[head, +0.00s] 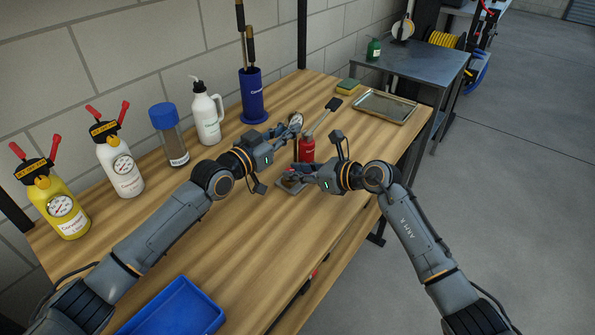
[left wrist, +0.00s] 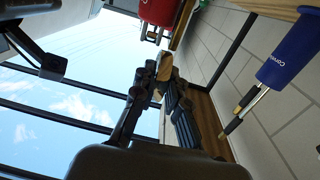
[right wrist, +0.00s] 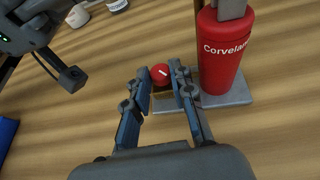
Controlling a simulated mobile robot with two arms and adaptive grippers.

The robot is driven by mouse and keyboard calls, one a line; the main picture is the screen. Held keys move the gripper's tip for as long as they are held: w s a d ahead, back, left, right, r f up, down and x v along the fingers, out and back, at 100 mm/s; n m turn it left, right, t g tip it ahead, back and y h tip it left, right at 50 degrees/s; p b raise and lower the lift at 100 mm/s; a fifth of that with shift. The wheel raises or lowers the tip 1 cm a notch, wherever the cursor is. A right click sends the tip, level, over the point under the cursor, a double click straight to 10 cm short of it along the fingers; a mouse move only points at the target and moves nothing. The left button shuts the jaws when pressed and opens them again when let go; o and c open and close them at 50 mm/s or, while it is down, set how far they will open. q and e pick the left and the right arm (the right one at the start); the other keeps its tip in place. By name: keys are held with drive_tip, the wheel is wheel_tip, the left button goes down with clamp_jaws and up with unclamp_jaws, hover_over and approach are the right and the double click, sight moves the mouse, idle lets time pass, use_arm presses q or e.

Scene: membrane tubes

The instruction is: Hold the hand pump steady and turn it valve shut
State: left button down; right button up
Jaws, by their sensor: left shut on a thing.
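The hand pump (head: 306,149) is a red cylinder on a grey base plate, marked "Corvelan" in the right wrist view (right wrist: 222,62). A lever with a black grip (head: 333,104) slants up to the right from it. My left gripper (head: 294,129) is shut at the pump's upper part, by the round gauge (head: 296,119); the fingers hide the exact grip. The left wrist view shows a tan piece (left wrist: 166,66) at its fingertips. The valve, a red knob (right wrist: 160,76) with a white line, lies between the fingers of my right gripper (right wrist: 158,70), which is open with gaps beside the knob.
A metal tray (head: 385,106) and a sponge (head: 348,86) lie behind the pump. Bottles line the wall, with a white spray bottle (head: 207,120) and a blue holder (head: 252,95). A blue tray (head: 172,308) is at the front.

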clamp_jaws()
drive_tip(key=shift+s+f+m+t+h, duration=0.1)
drive_tip(key=shift+m+t+h, duration=0.2)
drive_tip(key=shift+m+t, duration=0.2)
drive_tip(key=shift+s+a+m+t+h, duration=0.15)
drive_tip(key=shift+a+m+t+h, duration=0.05)
drive_tip(key=shift+m+t+h, duration=0.45)
drive_tip(key=shift+s+a+m+t+h, duration=0.1)
drive_tip(key=shift+a+m+t+h, duration=0.1)
drive_tip(key=shift+m+t+h, duration=0.45)
drive_tip(key=shift+m, duration=0.4)
drive_tip(key=shift+d+h, duration=0.1)
drive_tip(key=shift+h, duration=0.2)
